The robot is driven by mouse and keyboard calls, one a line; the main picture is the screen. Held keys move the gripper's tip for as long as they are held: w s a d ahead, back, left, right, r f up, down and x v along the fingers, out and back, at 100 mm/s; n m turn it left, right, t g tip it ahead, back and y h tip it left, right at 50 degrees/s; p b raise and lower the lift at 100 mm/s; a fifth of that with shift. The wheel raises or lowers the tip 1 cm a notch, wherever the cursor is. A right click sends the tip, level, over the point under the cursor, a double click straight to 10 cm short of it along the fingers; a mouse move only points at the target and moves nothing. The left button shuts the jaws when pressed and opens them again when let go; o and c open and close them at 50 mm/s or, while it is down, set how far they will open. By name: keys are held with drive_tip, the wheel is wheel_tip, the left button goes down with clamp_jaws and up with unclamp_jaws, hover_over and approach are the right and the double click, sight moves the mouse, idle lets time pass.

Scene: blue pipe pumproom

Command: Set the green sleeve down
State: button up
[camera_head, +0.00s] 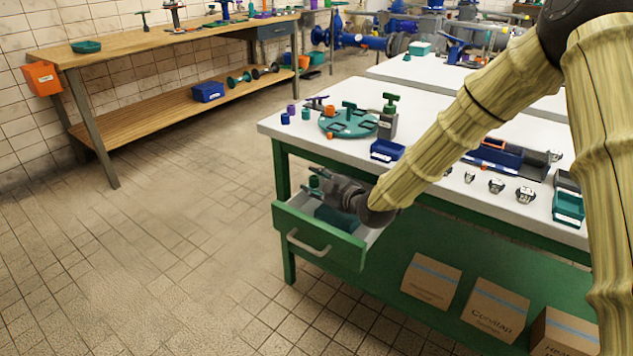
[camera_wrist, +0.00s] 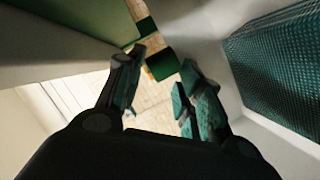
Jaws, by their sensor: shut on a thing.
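My gripper (camera_head: 322,182) is over the open drawer of the green workbench, at its left end, with its fingers pointing left. In the wrist view my gripper (camera_wrist: 160,72) has its two fingers apart with a small dark green piece, the green sleeve (camera_wrist: 162,65), between the tips. The sleeve is small and partly hidden by the fingers, so its full shape and tilt cannot be told. The open drawer (camera_head: 318,232) has a green front with a pale handle. A teal textured surface (camera_wrist: 282,68) shows at the right in the wrist view.
The white benchtop (camera_head: 300,128) above the drawer holds a teal round tray (camera_head: 345,124), small coloured parts and a blue bin (camera_head: 387,150). Cardboard boxes (camera_head: 495,310) stand on the shelf below. A wooden bench (camera_head: 150,50) stands at the back left. The tiled floor (camera_head: 150,260) at left is clear.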

drive_tip(key=o, duration=1.1)
drive_tip(key=shift+r, duration=0.45)
drive_tip(key=shift+s+d+r+p, duration=0.15)
drive_tip(key=shift+r+p, duration=0.1)
drive_tip(key=shift+p, duration=0.15)
drive_tip(key=p+v, duration=0.1)
drive_tip(key=v, duration=1)
drive_tip(key=shift+s+d+f, duration=0.1)
drive_tip(key=shift+s+d, duration=0.05)
drive_tip(key=shift+s, duration=0.15)
